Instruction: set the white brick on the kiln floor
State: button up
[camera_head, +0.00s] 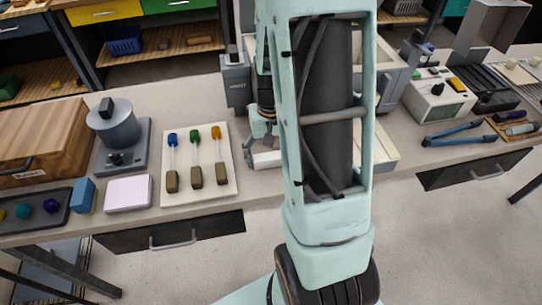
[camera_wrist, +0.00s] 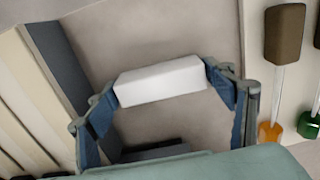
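The white brick (camera_wrist: 160,80) shows in the wrist view, lying crosswise between the two fingers of my gripper (camera_wrist: 164,93). A blue-grey finger pad meets each end of it. Grey counter shows around it; its height above the counter is hard to tell. In the head view my gripper (camera_head: 262,128) is partly hidden behind my arm, right of the rod board. The pale grey, box-like body behind my arm looks like the kiln (camera_head: 397,78). Its middle and floor are mostly hidden. Cream slats and a dark grey strip show at the left of the wrist view.
A white board (camera_head: 231,178) with three glass rods lies close left of my gripper. Further left are a white slab (camera_head: 128,193), a grey burner-like device (camera_head: 117,128) and a wooden box (camera_head: 40,140). Blue-handled tongs (camera_head: 460,138) lie at the right.

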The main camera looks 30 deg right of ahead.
jog(key=shift+o, duration=1.1)
jog(key=shift+r, duration=0.15)
